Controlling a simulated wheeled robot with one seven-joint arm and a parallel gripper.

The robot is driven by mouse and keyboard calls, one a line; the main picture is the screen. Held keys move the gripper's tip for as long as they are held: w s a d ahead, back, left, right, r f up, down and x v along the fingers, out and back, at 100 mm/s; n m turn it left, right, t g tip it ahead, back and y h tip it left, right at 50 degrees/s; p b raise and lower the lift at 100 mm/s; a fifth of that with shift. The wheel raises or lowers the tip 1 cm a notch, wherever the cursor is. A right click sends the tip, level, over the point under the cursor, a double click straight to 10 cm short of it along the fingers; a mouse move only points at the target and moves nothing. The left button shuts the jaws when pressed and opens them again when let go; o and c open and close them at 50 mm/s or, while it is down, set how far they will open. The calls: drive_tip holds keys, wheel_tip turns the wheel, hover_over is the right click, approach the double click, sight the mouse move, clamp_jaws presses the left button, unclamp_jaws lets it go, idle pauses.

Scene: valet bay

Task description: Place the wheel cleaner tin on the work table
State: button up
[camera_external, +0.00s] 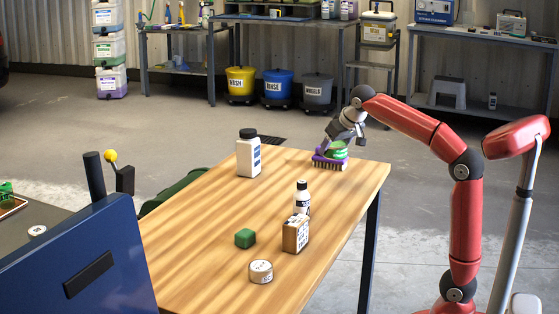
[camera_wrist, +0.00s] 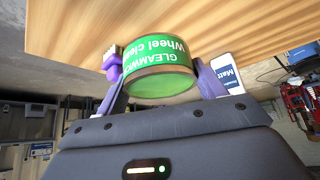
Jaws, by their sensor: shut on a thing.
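The wheel cleaner tin (camera_wrist: 158,68) is a short green cylinder with white lettering that reads "Wheel clea…" in the wrist view. My gripper (camera_wrist: 160,85) is shut on it, one finger on each side. In the external view the tin (camera_external: 337,150) is at the far right corner of the wooden work table (camera_external: 205,225), under my gripper (camera_external: 336,144). I cannot tell whether the tin touches the tabletop or the brush.
A white bottle with a black cap (camera_external: 248,157) stands left of the tin. Bare wood lies between.

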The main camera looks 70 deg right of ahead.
wheel_tip(320, 180, down, 10)
drive_tip(key=shift+r+b, duration=0.25)
drive_tip(key=shift+b, duration=0.85)
drive_tip(key=shift+f, duration=0.15)
drive_tip(key=o, duration=1.1)
drive_tip(key=shift+r, duration=0.25)
drive_tip(key=p+v, duration=0.2)
drive_tip(key=v, duration=0.9)
drive_tip(key=shift+s+a+r, duration=0.1)
drive_tip(key=shift+s+r, duration=0.15)
drive_tip(key=shift+r, duration=0.05)
